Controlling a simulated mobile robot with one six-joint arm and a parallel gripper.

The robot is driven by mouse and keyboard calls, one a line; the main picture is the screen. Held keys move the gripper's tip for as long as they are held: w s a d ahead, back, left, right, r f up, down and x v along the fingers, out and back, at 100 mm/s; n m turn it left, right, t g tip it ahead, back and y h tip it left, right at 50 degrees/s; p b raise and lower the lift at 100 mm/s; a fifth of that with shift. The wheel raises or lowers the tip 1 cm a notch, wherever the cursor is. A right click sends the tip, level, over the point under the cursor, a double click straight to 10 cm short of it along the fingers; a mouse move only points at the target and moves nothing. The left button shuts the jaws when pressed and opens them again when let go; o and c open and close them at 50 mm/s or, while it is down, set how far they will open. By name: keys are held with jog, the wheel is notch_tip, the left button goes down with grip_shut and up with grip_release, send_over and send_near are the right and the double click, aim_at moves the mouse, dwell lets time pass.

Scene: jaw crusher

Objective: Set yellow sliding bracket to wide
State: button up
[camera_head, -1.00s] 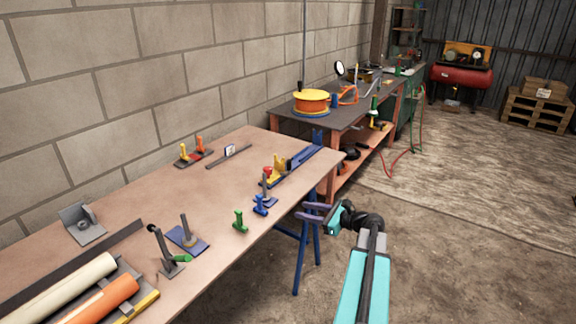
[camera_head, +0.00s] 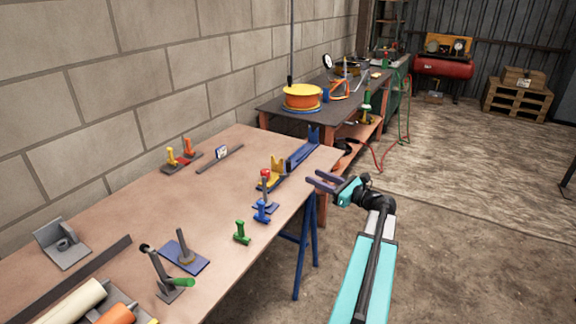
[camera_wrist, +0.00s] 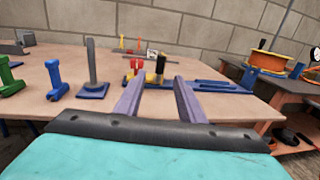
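The yellow sliding bracket (camera_head: 276,172) sits at the near end of a long blue rail (camera_head: 300,157) on the table. A fixed blue upright (camera_head: 313,134) stands at the rail's far end, well apart from the yellow bracket. My gripper (camera_head: 314,178) is off the table's right edge, to the right of the bracket and not touching it. Its two purple fingers are spread and empty.
A dark blue plate with a grey post (camera_head: 184,252) is nearer. Open floor lies right of the table.

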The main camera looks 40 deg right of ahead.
aim_at(288, 171)
jog(key=shift+w, duration=0.1)
jog(key=w, duration=0.9)
jog(key=w+a, duration=0.1)
jog(key=w, duration=0.3)
jog(key=shift+w+a, duration=0.1)
jog(key=shift+w, duration=0.1)
grip_shut()
